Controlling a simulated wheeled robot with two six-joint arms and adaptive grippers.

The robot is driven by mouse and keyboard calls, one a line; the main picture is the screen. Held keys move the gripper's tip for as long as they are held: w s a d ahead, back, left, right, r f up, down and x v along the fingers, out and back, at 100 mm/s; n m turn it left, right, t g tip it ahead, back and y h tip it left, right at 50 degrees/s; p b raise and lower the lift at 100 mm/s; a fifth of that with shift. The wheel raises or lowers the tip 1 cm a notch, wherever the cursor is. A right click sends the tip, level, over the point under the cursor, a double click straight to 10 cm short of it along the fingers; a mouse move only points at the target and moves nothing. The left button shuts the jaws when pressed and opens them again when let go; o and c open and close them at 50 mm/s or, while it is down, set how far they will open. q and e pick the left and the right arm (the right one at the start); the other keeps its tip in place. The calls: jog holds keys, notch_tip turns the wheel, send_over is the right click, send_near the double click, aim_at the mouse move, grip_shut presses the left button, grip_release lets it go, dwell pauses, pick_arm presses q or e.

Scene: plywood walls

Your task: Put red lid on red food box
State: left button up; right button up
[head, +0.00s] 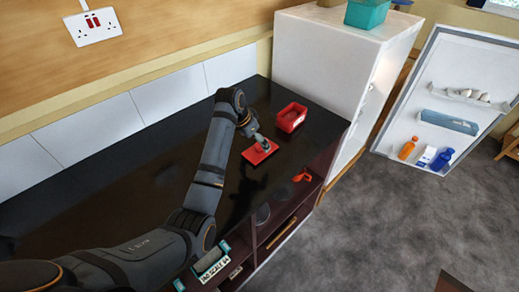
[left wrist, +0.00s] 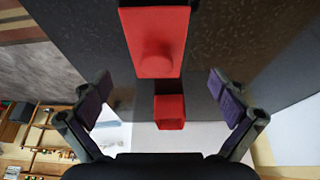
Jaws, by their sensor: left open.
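The red lid (head: 250,156) is a flat rectangle lying on the dark countertop. In the left wrist view the red lid (left wrist: 157,54) shows a round knob on its top. The red food box (head: 291,118) stands apart from the lid on the same countertop, nearer the white fridge, with its top uncovered. The box also shows in the left wrist view (left wrist: 169,109), below the lid in the picture. My left gripper (head: 258,142) is over the lid; in the left wrist view its fingers (left wrist: 160,85) are wide apart with nothing between them. My right gripper is out of view.
The white fridge (head: 321,76) stands at the counter's far end, its door (head: 446,110) open with bottles on the shelves. A teal container (head: 367,14) sits on top. An orange-red object (head: 302,177) is at the counter's front edge. The countertop left of my arm is mostly clear.

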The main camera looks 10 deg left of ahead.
aim_at(260, 149)
pick_arm(q)
jog(key=x, duration=0.2)
jog(key=p+x, duration=0.1)
jog(key=x, duration=0.1)
jog(key=shift+w+d, duration=0.1)
jog(key=shift+d, duration=0.35)
jog(key=shift+w+f, duration=0.2)
jog(key=shift+f, duration=0.2)
jog(key=c, duration=1.1)
